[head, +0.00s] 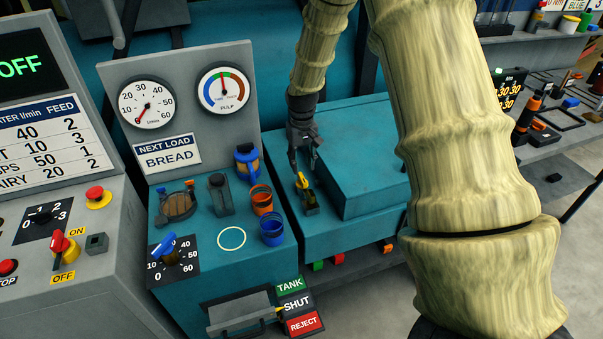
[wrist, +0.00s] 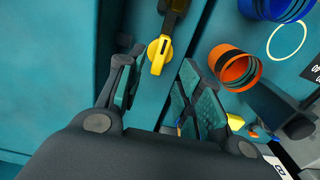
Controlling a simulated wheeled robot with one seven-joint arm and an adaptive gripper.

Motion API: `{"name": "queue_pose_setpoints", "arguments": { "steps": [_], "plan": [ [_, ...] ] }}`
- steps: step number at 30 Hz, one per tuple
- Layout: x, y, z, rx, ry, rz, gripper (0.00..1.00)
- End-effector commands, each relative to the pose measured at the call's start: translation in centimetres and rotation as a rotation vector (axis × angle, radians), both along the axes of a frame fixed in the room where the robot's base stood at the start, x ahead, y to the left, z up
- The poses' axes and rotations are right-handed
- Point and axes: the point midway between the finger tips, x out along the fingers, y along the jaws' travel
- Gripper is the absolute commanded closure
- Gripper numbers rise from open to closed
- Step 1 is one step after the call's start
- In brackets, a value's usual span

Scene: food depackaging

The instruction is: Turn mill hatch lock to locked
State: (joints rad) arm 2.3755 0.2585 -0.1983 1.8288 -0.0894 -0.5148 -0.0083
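A small yellow lever on a dark mount, which looks like the mill hatch lock (head: 303,184), sits on the teal surface just left of the raised teal box. In the wrist view the yellow lever (wrist: 158,54) has a round hub, with its narrow end pointing down the picture. My gripper (head: 303,167) points down just above it. In the wrist view my gripper's two fingers (wrist: 160,80) stand apart with the lever's end near the gap between them. I see no clear contact. No lock-position marking is readable.
A control panel with a dial (head: 172,255) and gauges (head: 223,90) lies further left. A TANK/SHUT/REJECT sign (head: 297,303) is below.

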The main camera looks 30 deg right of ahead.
Motion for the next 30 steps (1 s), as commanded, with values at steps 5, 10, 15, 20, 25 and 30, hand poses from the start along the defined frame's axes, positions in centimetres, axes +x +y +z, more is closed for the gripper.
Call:
{"name": "queue_pose_setpoints", "arguments": {
  "steps": [5,10,15,20,25,30],
  "plan": [
    [-0.1,0.0,-2.1,0.001,0.003,0.0,0.64],
    [-0.2,0.0,-4.0,0.001,0.003,-0.001,0.64],
    [-0.1,0.0,-5.3,0.0,0.001,-0.001,0.64],
    [-0.1,0.0,-5.9,0.0,0.001,-0.001,0.64],
    [-0.1,0.0,-6.1,0.0,0.0,-0.001,0.64],
    [-0.1,0.0,-6.1,0.0,0.0,-0.001,0.68]
  ]
}}
